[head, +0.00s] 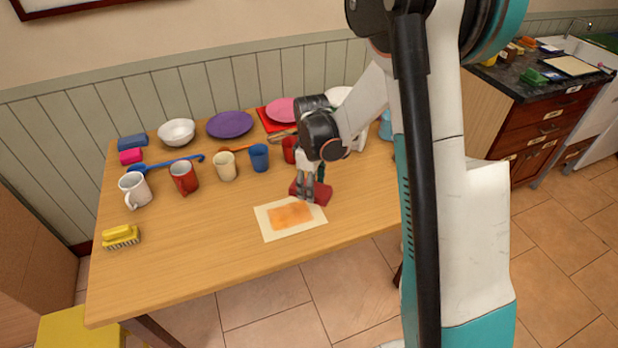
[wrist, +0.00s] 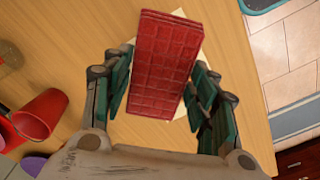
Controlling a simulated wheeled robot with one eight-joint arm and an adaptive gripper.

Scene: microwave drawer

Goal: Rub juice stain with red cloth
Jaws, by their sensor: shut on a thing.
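The red cloth (wrist: 160,68) is a folded block with a grid pattern, held between the fingers of my gripper (wrist: 160,95) in the wrist view. In the head view my gripper (head: 312,188) points down with the red cloth (head: 318,194) at its fingertips, just behind the upper right corner of a pale sheet. The orange juice stain (head: 290,217) lies in the middle of that pale sheet (head: 265,226). The cloth appears beside the stain, not over it. I cannot tell whether the cloth touches the table.
Several mugs, including a white (head: 135,190), a red (head: 184,177) and a blue one (head: 259,157), stand behind on the wooden table (head: 190,260). A yellow brush (head: 121,236) lies at the left. The table's front left is clear.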

